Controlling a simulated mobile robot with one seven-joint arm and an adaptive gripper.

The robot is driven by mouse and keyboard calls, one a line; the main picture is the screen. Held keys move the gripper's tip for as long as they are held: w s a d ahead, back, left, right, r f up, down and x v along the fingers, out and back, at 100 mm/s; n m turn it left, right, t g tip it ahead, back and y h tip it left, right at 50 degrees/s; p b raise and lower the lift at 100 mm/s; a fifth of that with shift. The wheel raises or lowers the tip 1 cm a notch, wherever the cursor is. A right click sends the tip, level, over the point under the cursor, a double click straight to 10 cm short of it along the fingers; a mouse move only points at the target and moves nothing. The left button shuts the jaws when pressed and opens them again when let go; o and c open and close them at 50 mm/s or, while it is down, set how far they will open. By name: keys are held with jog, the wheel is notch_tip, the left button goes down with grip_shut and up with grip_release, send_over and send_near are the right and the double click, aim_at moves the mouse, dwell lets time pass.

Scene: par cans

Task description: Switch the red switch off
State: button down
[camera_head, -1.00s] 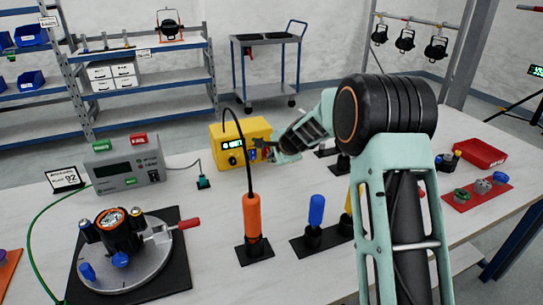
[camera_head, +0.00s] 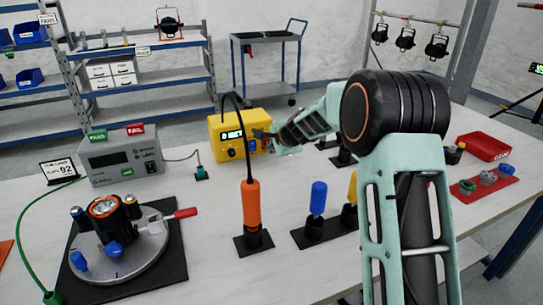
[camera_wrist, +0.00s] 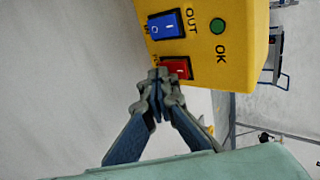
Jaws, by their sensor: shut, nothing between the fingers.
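The yellow box (camera_head: 228,145) stands on the table in the head view, with a lit display, a knob and a blue switch on its front. In the wrist view, the yellow box (camera_wrist: 240,45) shows the blue switch (camera_wrist: 165,24), a green round light marked OK (camera_wrist: 217,26) and the red switch (camera_wrist: 178,67). My gripper (camera_wrist: 158,76) is shut and empty. Its tips are at the red switch and overlap its left edge in the picture; I cannot tell if they touch it. In the head view my gripper (camera_head: 262,135) hides the red switch.
An orange tool (camera_head: 251,210) with a black cable stands upright in front of the box. Blue (camera_head: 318,198) and yellow handles stand to its right. A grey tester (camera_head: 120,160) is at the left. A red tray (camera_head: 483,147) lies at the right.

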jog(key=b, duration=0.2)
jog(key=shift+w+f+t+b, duration=0.1)
jog(key=shift+f+t+b, duration=0.2)
jog(key=shift+f+b, duration=0.05)
jog(key=shift+a, duration=0.1)
jog(key=shift+w+r+p, duration=0.1)
jog(key=shift+r+p, duration=0.75)
jog(key=shift+r, duration=0.1)
jog(key=shift+f, duration=0.1)
